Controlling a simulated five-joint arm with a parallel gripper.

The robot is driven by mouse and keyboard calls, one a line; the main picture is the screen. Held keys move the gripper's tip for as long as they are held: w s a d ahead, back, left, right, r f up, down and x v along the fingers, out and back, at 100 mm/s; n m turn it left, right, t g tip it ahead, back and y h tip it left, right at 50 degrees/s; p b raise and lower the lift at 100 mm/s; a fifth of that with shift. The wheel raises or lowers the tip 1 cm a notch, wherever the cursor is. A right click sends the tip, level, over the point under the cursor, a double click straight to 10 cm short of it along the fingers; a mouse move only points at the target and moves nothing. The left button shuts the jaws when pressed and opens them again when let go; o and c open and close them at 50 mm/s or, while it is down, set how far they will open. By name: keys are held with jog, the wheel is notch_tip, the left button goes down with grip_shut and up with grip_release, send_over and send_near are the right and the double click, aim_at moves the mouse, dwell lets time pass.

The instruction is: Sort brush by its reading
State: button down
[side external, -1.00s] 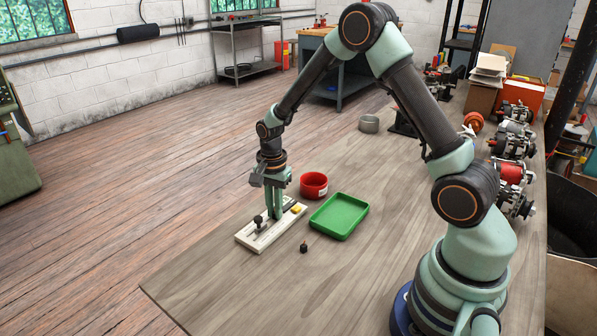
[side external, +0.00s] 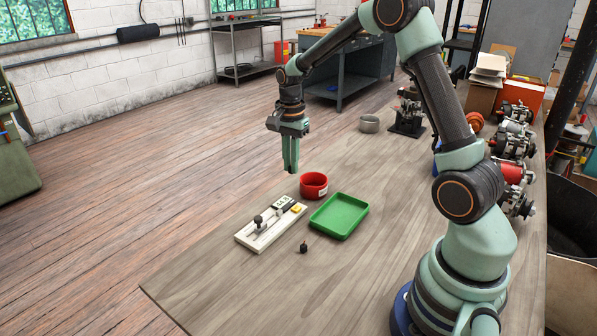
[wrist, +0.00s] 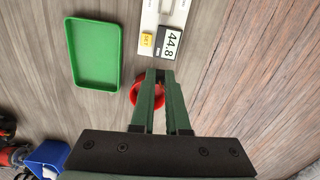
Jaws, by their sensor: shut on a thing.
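My gripper (side external: 290,171) is raised above the table, beside the red bowl (side external: 313,185) in the side view. Its fingers are shut on a small dark thing, apparently a brush, mostly hidden between the fingertips in the wrist view. The red bowl also shows partly behind the fingers in the wrist view (wrist: 134,93). The white gauge (side external: 262,231) lies on the table with a black knob, a yellow SET button and a display (wrist: 171,40) reading 44.8. A small black brush (side external: 304,248) stands on the table in front of the gauge. The green tray (side external: 351,204) looks empty.
A grey round container (side external: 370,124) and a dark stand (side external: 406,118) are at the back. Alternators (side external: 513,139) line the right edge of the table. A blue bin (wrist: 48,157) shows at lower left in the wrist view.

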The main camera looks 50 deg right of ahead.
aim_at(311, 183)
jog(key=shift+m, duration=0.6)
jog(key=shift+s+d+f, duration=0.15)
jog(key=shift+d+f, duration=0.8)
jog(key=shift+d, duration=0.35)
jog(key=shift+s+d+f, duration=0.15)
jog(key=shift+d+f, duration=0.85)
jog(key=shift+d, duration=0.35)
jog(key=shift+s+d+f, duration=0.15)
jog(key=shift+d+f, duration=0.8)
jog(key=shift+d, duration=0.35)
jog(key=shift+f, duration=0.25)
jog(key=shift+f, duration=0.3)
jog(key=shift+f, duration=1.95)
jog(key=c, duration=0.8)
grip_release()
jog(key=shift+c, duration=0.2)
jog(key=c, duration=0.4)
